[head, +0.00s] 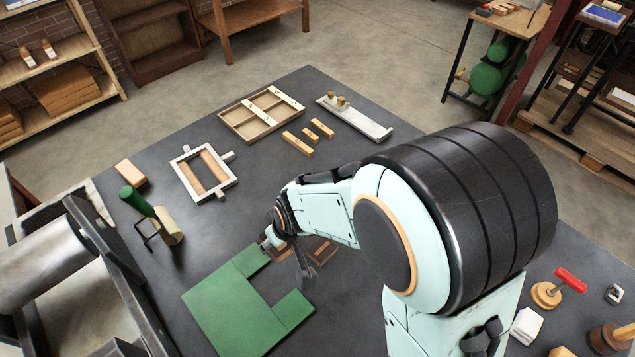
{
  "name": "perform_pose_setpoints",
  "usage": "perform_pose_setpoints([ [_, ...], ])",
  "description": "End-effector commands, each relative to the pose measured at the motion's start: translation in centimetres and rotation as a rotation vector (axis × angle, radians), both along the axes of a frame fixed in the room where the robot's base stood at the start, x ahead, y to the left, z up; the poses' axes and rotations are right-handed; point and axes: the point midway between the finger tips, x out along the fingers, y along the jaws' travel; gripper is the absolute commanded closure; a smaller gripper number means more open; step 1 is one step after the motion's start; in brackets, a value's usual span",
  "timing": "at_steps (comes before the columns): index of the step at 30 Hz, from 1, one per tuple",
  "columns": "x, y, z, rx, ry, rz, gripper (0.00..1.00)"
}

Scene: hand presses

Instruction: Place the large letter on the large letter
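A brown block with a lighter rim, which may be a large letter (322,250), lies on the dark table just right of my gripper. My gripper (287,260) points down over the middle of the table, beside the green mat's upper right edge. Its fingers look spread apart. Part of another brown piece (281,251) shows between or below the fingers; I cannot tell whether they touch it. The letter faces are too small to read, and my arm hides part of this area.
The green U-shaped mat (228,308) lies in front of my gripper. A metal frame (203,172), a divided wooden tray (261,113), small wooden bars (297,143) and a metal tray (355,118) lie behind. A red-handled tool (558,286) is right.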

Motion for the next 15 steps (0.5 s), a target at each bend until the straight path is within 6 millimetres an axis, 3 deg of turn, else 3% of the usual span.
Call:
perform_pose_setpoints([
  [3, -0.3, 0.0, 0.0, -0.02, 0.02, 0.038, 0.86],
  [7, 1.2, 1.1, 1.2, -0.021, 0.014, 0.094, 0.86],
  [11, 4.6, 0.1, 2.3, -0.019, 0.009, 0.082, 0.86],
  [15, 8.8, -2.8, 3.1, -0.014, 0.003, 0.023, 0.86],
])
